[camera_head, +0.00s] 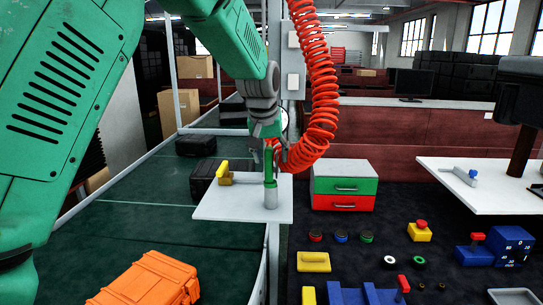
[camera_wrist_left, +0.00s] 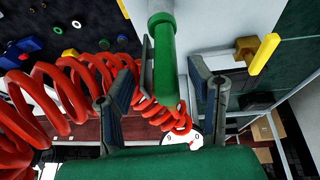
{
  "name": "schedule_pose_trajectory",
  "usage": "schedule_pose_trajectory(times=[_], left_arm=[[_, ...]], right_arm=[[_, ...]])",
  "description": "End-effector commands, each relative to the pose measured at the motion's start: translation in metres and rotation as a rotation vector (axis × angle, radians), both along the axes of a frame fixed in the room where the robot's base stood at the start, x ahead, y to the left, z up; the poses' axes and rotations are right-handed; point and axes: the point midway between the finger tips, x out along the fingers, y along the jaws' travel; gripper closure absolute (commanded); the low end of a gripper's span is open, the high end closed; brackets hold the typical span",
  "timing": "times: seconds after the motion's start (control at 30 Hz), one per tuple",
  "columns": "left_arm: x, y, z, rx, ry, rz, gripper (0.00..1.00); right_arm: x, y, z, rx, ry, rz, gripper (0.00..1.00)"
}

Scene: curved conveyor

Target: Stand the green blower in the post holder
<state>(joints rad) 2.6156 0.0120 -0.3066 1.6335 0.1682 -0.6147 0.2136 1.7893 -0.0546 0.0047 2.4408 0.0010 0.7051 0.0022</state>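The green blower (camera_head: 269,165) stands upright with its lower end at the grey post holder (camera_head: 271,196) on a white board (camera_head: 240,207). The red coiled hose (camera_head: 322,90) hangs down beside it and runs to its upper end. In the left wrist view the green blower (camera_wrist_left: 163,65) lies between the two fingers of my left gripper (camera_wrist_left: 163,98). The fingers are spread, with a visible gap on each side of the blower. In the head view my left gripper (camera_head: 267,143) is just above the blower. My right gripper is not in view.
A yellow-handled piece (camera_head: 225,175) is on the same board, left of the holder. A green and red drawer box (camera_head: 344,185) stands to the right. The green conveyor (camera_head: 130,228) carries an orange case (camera_head: 150,280) and dark cases. A white table (camera_head: 490,190) is at right.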

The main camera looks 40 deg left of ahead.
Motion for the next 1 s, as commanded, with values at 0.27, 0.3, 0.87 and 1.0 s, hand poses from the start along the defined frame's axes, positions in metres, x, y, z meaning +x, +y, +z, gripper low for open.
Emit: schedule_pose_trajectory(times=[0.27,0.3,0.87,1.0], left_arm=[[-0.007,-0.003,0.021,0.001,-0.003,0.000,0.52],[-0.010,-0.004,0.028,0.001,-0.003,0.000,0.52],[-0.040,-0.015,0.108,0.000,0.001,0.000,0.52],[-0.041,-0.015,0.109,0.000,0.002,0.000,0.52]], right_arm=[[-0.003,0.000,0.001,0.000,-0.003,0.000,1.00],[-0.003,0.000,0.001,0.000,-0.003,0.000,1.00],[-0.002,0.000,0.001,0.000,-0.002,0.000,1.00],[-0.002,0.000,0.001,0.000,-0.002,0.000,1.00]])
